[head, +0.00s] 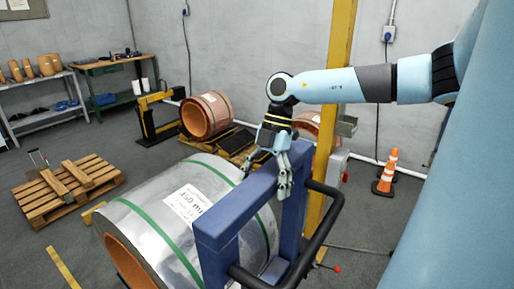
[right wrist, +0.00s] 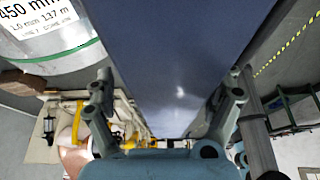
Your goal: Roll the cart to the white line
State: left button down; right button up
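The cart is a blue frame (head: 218,222) with a black handle (head: 318,232), close in front of me beside a large steel coil (head: 168,205). My right gripper (head: 268,172) points down at the frame's top bar, with a finger on either side. In the right wrist view the blue bar (right wrist: 175,60) nearly fills the space between the fingers (right wrist: 170,85); I cannot tell whether they press on it. My left gripper is out of view. I see no white line on the floor in either view.
A wooden pallet (head: 66,190) lies at the left. Copper coils (head: 207,115) and a yellow-black stand (head: 155,118) are behind. Grey floor (head: 130,150) between them is open.

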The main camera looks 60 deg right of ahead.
aim_at(292, 148)
jog(key=shift+r, duration=0.2)
jog(key=v, duration=0.4)
jog(key=shift+d+r, duration=0.25)
jog(key=shift+d, duration=0.05)
jog(key=d, duration=1)
jog(key=shift+s+d, duration=0.55)
jog(key=shift+d, duration=0.35)
